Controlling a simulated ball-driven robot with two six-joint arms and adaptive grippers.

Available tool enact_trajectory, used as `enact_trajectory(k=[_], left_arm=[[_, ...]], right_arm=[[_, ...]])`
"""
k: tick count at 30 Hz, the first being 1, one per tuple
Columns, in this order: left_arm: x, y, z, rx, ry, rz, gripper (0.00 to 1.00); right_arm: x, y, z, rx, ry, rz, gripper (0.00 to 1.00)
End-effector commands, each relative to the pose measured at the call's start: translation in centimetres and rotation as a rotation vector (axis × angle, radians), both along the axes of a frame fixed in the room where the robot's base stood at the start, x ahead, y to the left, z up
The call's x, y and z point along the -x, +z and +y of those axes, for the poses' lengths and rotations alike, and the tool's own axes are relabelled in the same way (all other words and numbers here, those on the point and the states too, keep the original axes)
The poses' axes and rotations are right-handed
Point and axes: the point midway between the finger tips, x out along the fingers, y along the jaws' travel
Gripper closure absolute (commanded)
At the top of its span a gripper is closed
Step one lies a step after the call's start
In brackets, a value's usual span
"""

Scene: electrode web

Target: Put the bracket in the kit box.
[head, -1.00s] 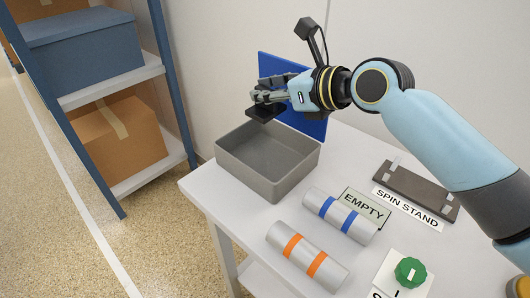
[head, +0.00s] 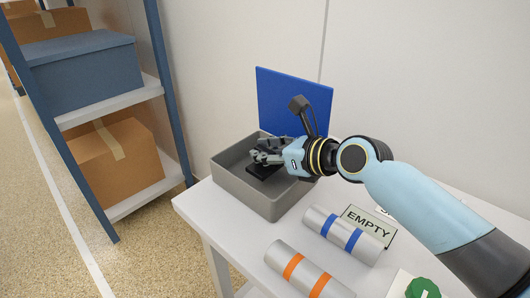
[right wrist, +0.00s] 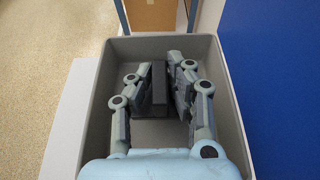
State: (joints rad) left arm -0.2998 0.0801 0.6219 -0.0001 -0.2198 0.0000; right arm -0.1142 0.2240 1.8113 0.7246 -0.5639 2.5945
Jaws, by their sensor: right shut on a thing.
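The kit box is a grey open box (head: 245,193) on the white table's left end. My right gripper (head: 262,158) is inside the box's outline, its fingers shut on the black bracket (head: 264,172). In the right wrist view the bracket (right wrist: 158,88) sits between the fingers (right wrist: 168,90), with the grey box (right wrist: 90,95) around them. The bracket looks low within the walls; I cannot tell whether it touches the floor of the box. My fingers hide part of it. My left gripper is not in view.
A blue panel (head: 290,98) stands behind the box. Two silver cylinders, one with blue bands (head: 340,236) and one with orange bands (head: 304,272), lie in front, near an EMPTY sign (head: 369,225) and a green knob (head: 422,289). A shelf with boxes (head: 112,160) stands left.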

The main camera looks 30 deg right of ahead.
Motion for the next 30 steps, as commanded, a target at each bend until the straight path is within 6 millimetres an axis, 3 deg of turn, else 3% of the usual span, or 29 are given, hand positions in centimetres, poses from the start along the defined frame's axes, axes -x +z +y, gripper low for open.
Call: enact_trajectory(k=[14,15,20,30], left_arm=[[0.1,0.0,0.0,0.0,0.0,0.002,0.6],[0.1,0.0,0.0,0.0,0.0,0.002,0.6],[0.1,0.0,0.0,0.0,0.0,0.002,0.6],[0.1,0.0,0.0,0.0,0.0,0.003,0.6]], right_arm=[[0.0,-1.1,0.0,-0.001,0.0,-0.001,1.0],[0.0,-1.2,0.0,-0.001,0.0,0.001,0.82],[0.0,-1.2,0.0,-0.001,0.0,0.001,0.61],[0.0,-0.7,0.0,0.001,0.0,-0.001,0.61]])
